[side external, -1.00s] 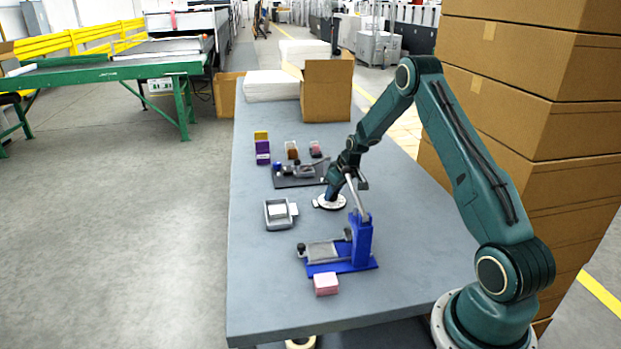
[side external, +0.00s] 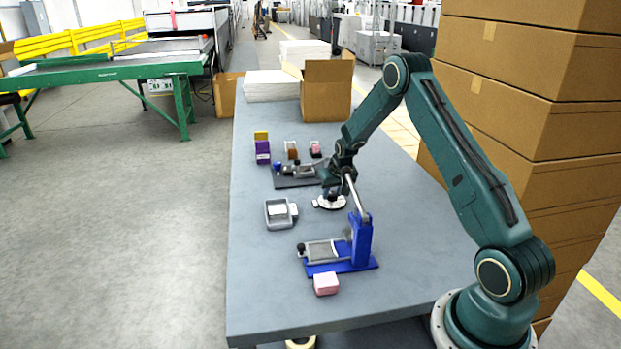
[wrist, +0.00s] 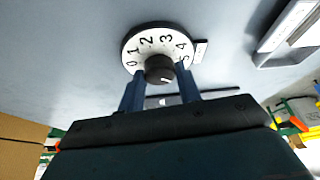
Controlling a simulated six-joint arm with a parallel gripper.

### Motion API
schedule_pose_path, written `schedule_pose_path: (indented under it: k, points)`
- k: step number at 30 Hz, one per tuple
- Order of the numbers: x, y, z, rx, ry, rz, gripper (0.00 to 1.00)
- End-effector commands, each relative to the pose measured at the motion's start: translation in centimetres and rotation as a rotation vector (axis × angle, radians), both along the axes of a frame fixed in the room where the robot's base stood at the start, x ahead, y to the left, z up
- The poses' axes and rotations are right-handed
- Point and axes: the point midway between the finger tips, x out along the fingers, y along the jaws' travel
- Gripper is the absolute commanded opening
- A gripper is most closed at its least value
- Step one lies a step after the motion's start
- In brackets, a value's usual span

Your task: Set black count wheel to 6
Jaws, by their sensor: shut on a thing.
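The black count wheel shows in the wrist view as a black knob (wrist: 160,68) on a round white dial (wrist: 131,49) with the digits 0 to 5 visible along its far edge. The near side of the dial is hidden by my gripper. A short white line shows on the knob, on the side facing my gripper. A small pale tab (wrist: 200,48) sits beside the dial near 4 and 5. My gripper (wrist: 160,79) is shut on the knob, one blue finger on each side. In the side view the dial (side external: 329,203) lies on the table under my gripper (side external: 332,190).
A blue stand (side external: 361,242) with a silver rod leaning up from it is close in front of the dial. A grey tray (side external: 279,214) is to the left, a dark plate with a fixture (side external: 297,180) behind. A pink block (side external: 326,284) sits nearer.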

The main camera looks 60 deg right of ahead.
Motion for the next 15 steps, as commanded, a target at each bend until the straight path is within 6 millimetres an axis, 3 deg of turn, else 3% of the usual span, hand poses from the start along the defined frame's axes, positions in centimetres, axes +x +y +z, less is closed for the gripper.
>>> schedule_pose_path:
  k: [6, 7, 9, 15]
  points:
    - [0.05, -0.02, 0.06, -0.001, -0.001, 0.001, 0.11]
    - [0.05, -0.02, 0.06, -0.001, -0.001, 0.001, 0.4]
    - [0.04, -0.02, 0.05, -0.001, -0.001, 0.001, 0.54]
    - [0.02, 0.0, 0.03, 0.0, -0.001, 0.002, 0.56]
